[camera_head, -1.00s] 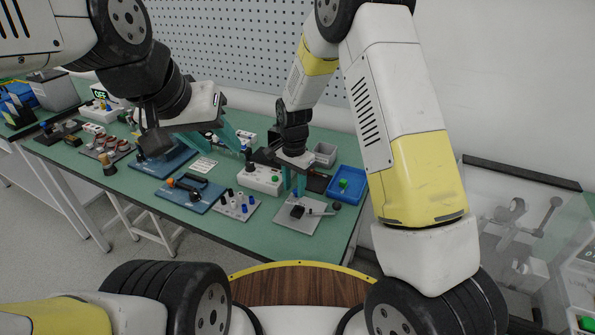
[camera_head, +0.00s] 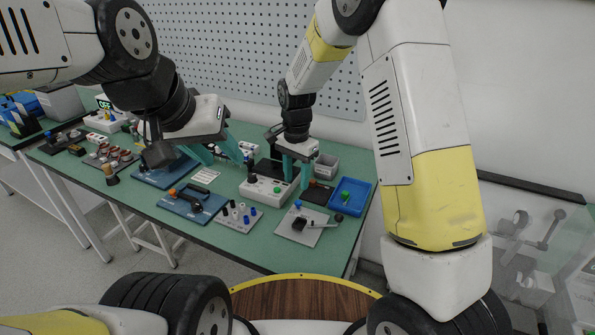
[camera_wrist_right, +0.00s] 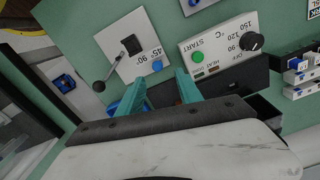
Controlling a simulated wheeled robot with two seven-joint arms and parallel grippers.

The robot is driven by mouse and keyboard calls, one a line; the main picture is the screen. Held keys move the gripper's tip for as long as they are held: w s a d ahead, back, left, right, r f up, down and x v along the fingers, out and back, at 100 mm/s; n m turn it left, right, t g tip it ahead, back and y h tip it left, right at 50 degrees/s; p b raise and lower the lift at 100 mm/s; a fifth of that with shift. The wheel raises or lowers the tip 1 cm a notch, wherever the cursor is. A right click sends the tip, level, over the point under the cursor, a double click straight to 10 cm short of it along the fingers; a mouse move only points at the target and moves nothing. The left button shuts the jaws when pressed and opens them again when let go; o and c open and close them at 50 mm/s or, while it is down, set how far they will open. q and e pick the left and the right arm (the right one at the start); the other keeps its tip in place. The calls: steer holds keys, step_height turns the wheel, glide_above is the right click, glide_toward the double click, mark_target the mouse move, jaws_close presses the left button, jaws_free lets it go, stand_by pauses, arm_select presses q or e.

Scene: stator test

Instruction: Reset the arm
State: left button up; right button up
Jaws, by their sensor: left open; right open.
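My left gripper (camera_head: 228,152) has its teal fingers spread and empty above the middle of the green table (camera_head: 135,192), beside a blue base plate (camera_head: 158,173). My right gripper (camera_head: 290,172) has its teal fingers apart and empty over the white control box (camera_head: 266,189) with a green button. In the right wrist view, the open fingers (camera_wrist_right: 162,90) point toward the gap between the grey lever plate (camera_wrist_right: 128,40) and the control box (camera_wrist_right: 222,45).
The lever plate (camera_head: 303,229) lies near the table's front right. A blue tray (camera_head: 363,197) and a grey bin (camera_head: 326,166) stand at the right end. A blue plate with a black tool (camera_head: 193,203) and a peg block (camera_head: 236,217) lie in front. A pegboard (camera_head: 240,50) rises behind.

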steer(key=s+d+r+n+t+y, duration=0.1)
steer(key=s+d+r+n, duration=0.1)
steer(key=s+d+r, duration=0.45)
steer(key=s+d+r+n+t+y, duration=0.1)
steer(key=d+r+t, duration=0.15)
steer(key=r, duration=0.65)
steer(key=s+d+r+n+t, duration=0.1)
steer(key=s+d+r+n, duration=0.1)
steer(key=s, duration=0.5)
steer(key=s+d+r+n+t, duration=0.1)
steer(key=s+d+r+n, duration=0.2)
steer(key=s, duration=0.5)
steer(key=shift+s+d+r+t, duration=0.2)
steer(key=shift+d+r+t, duration=0.15)
steer(key=shift+d+r, duration=0.5)
steer(key=shift+d+f, duration=0.1)
stand_by(0.7)
